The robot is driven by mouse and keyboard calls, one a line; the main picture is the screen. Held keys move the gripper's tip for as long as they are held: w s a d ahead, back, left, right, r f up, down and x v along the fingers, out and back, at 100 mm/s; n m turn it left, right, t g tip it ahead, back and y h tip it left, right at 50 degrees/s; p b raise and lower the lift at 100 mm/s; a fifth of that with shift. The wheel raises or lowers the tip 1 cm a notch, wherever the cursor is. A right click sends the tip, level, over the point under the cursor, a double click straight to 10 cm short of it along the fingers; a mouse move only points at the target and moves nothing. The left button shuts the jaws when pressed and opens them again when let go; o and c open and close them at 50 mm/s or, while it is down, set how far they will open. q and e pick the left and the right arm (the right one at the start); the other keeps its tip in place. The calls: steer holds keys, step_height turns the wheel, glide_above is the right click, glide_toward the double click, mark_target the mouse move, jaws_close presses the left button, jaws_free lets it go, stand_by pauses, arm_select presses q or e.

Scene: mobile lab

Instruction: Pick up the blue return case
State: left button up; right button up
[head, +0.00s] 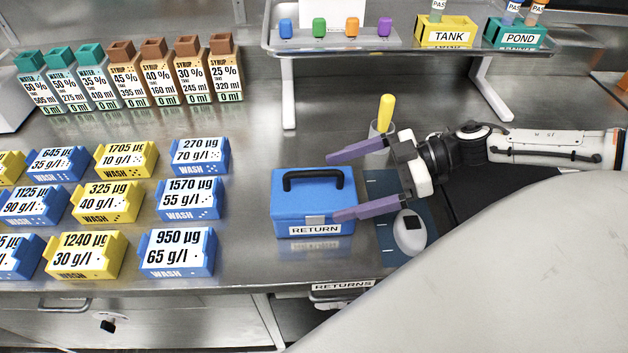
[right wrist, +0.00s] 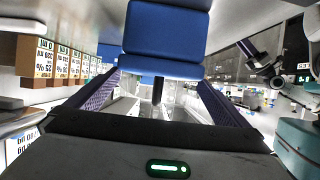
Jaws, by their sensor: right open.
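The blue return case (head: 300,205) stands upright on the metal bench, with a black handle (head: 313,174) on top and a RETURN label on its front. My right gripper (head: 334,186) is open, its two purple fingers spread and pointing left at the right side of the case. In the right wrist view the blue case (right wrist: 165,32) fills the top middle, ahead of the open right gripper (right wrist: 158,84).
Blue and yellow wash boxes (head: 178,251) stand in rows left of the case. Water and syrup cartons (head: 128,80) line the back left. A raised rack (head: 289,90) stands behind. A yellow-handled tool (head: 386,112) in a cup and a white device (head: 410,236) are near my right gripper.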

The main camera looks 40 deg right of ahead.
mark_target(324, 188)
steer(key=shift+b+x, duration=0.3)
steer(key=shift+x, duration=0.5)
steer(key=b+x, duration=0.2)
steer(key=x, duration=0.1)
steer(key=shift+w+b, duration=0.15)
steer(key=shift+b, duration=0.2)
arm_select(q)
steer(key=shift+w+f, duration=0.1)
steer(key=shift+f, duration=2.05)
arm_select(e)
steer(key=shift+x, duration=0.95)
steer(key=shift+c, duration=0.3)
